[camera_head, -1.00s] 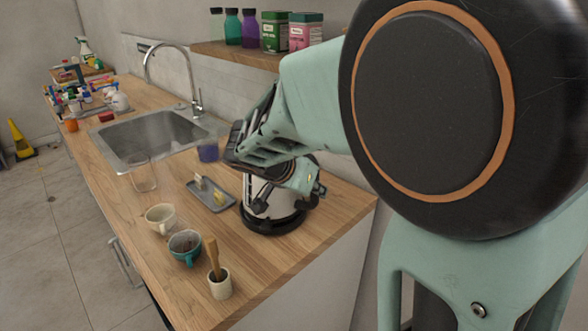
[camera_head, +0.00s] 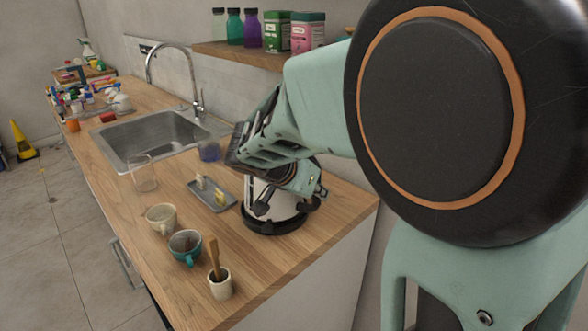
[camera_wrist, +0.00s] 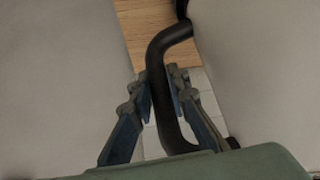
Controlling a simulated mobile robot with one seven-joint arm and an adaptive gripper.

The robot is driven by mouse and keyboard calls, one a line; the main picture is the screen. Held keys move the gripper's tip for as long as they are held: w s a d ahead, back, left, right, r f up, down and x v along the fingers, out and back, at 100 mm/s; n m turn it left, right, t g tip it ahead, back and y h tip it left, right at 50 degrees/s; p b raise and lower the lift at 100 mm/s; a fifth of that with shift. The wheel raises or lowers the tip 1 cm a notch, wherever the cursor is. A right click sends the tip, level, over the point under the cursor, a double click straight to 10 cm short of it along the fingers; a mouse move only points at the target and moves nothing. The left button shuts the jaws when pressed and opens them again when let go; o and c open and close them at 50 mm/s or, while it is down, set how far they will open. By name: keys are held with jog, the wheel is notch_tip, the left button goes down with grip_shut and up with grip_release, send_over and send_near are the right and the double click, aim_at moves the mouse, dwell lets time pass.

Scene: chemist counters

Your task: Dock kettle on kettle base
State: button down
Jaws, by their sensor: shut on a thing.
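The kettle (camera_head: 284,207) has a white body and stands upright near the right end of the counter, partly hidden by my arm. The dark round kettle base (camera_head: 272,227) shows as a black ring under it. The kettle is directly over the base; I cannot tell whether it is fully seated. My gripper (camera_head: 286,198) is at the kettle's upper part. In the wrist view, my gripper (camera_wrist: 160,86) has its fingers on both sides of the black kettle handle (camera_wrist: 160,55), shut on it. Pale surfaces fill both sides of that view.
A grey tray (camera_head: 222,207) with small items lies just left of the base. A cream cup (camera_head: 160,219), a teal cup (camera_head: 185,247) and a white pot with a wooden tool (camera_head: 220,287) stand near the front edge. A clear glass (camera_head: 143,175) stands by the sink (camera_head: 160,141).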

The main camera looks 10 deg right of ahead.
jog(key=shift+w+f+b, duration=0.1)
jog(key=shift+b, duration=0.25)
jog(key=c, duration=2.1)
grip_release()
jog(key=shift+f, duration=0.25)
jog(key=shift+p+v, duration=0.65)
jog(key=shift+v, duration=5.05)
